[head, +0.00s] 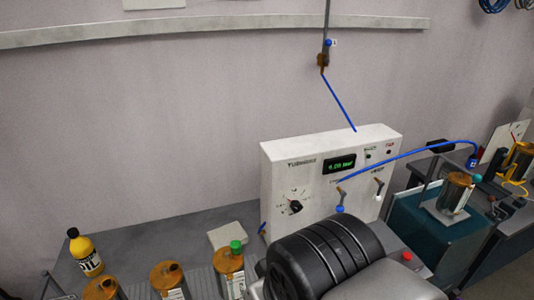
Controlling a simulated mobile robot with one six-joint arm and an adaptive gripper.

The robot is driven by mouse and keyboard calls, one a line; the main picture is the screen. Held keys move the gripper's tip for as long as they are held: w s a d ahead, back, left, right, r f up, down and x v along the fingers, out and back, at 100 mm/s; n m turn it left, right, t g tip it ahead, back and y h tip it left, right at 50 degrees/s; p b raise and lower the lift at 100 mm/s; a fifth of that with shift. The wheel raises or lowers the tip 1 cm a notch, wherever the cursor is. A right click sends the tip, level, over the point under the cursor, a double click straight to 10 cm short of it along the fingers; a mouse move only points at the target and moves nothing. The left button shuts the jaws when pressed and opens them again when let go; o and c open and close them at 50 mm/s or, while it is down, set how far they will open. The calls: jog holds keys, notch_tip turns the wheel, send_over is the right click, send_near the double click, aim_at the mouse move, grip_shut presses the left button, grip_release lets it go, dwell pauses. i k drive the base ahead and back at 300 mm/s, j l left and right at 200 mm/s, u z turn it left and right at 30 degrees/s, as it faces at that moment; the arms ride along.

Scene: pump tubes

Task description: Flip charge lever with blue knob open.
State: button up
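The white pump control box (282,180) stands on the bench against the wall, with a lit green display (339,164). On its front is a short lever with a blue knob (340,209); the lever points down. The small label above it is too blurred to read surely. To its right is a similar lever with a white knob (378,197), also pointing down. My gripper's fingers do not show. A large black, ringed part in the foreground appears to be my arm; it covers the box's lower front just below the blue knob.
A blue tube (410,151) arcs rightward from near the levers. Another blue tube (338,100) runs from a wall valve (323,60) with a blue knob to behind the box. Brown canisters (167,279) and a yellow oil bottle (86,256) stand at left. A red knob (407,256) shows lower right.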

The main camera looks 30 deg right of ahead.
aim_at(339, 209)
jog(key=z, duration=1.25)
jog(key=i+j+u, duration=0.1)
jog(key=u, duration=0.3)
jog(key=i+u, duration=0.35)
